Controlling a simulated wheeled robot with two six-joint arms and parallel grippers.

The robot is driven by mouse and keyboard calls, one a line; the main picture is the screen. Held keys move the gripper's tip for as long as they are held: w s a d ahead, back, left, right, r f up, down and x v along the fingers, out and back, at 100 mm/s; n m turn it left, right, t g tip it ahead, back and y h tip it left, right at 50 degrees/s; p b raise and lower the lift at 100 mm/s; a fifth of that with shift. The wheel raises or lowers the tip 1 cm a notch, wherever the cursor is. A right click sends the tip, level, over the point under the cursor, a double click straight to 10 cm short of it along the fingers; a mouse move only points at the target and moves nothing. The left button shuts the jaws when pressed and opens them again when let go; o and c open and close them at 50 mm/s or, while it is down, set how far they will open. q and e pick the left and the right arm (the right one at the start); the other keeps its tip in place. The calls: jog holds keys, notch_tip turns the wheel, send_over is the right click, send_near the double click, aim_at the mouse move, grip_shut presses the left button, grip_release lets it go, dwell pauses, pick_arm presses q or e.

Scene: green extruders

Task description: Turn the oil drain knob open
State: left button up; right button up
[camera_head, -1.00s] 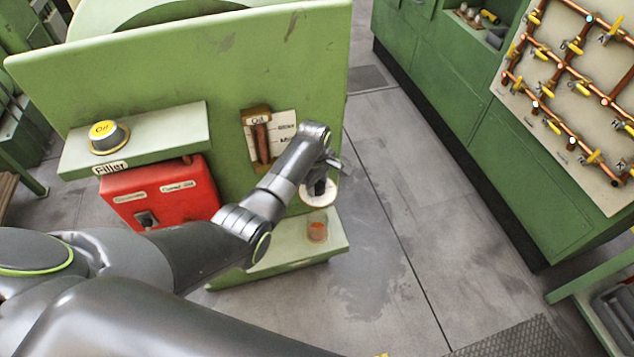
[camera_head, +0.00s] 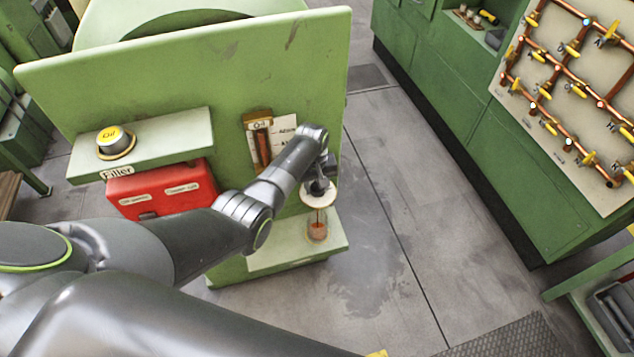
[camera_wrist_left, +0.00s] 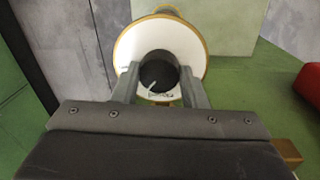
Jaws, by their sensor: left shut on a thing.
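The oil drain knob is a black round knob (camera_wrist_left: 157,76) with a white pointer mark, set on a white dial (camera_wrist_left: 136,48) with a gold rim. In the left wrist view my left gripper (camera_wrist_left: 158,82) is shut on it, one finger on each side. In the head view the gripper (camera_head: 318,184) is at the white dial (camera_head: 318,198) on the right side of the green machine (camera_head: 200,70), and hides most of the knob. A thin brownish stream runs from below the dial into a clear cup (camera_head: 317,232) holding reddish-brown liquid. My right gripper is not in view.
An oil gauge (camera_head: 262,145) is on the machine's front, left of my wrist. A yellow-topped oil filler cap (camera_head: 112,141) sits on a shelf above a red box (camera_head: 150,190). Green cabinets (camera_head: 450,120) and a copper pipe panel (camera_head: 570,90) stand right. Floor between is clear.

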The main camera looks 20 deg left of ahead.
aim_at(314, 184)
pick_arm(q)
jog(key=m, duration=0.4)
jog(key=shift+m, duration=0.3)
jog(key=m, duration=0.5)
jog(key=shift+w+g, duration=0.1)
jog(key=shift+g, duration=0.2)
jog(key=shift+m, duration=0.3)
jog(key=o, duration=1)
jog(key=shift+r, duration=1.3)
jog(key=r, duration=0.5)
jog(key=r+b, duration=0.1)
jog(key=r, duration=0.4)
jog(key=a+r+b, duration=0.1)
jog(key=r, duration=0.3)
jog(key=shift+w+r, duration=0.2)
jog(key=shift+r, duration=0.2)
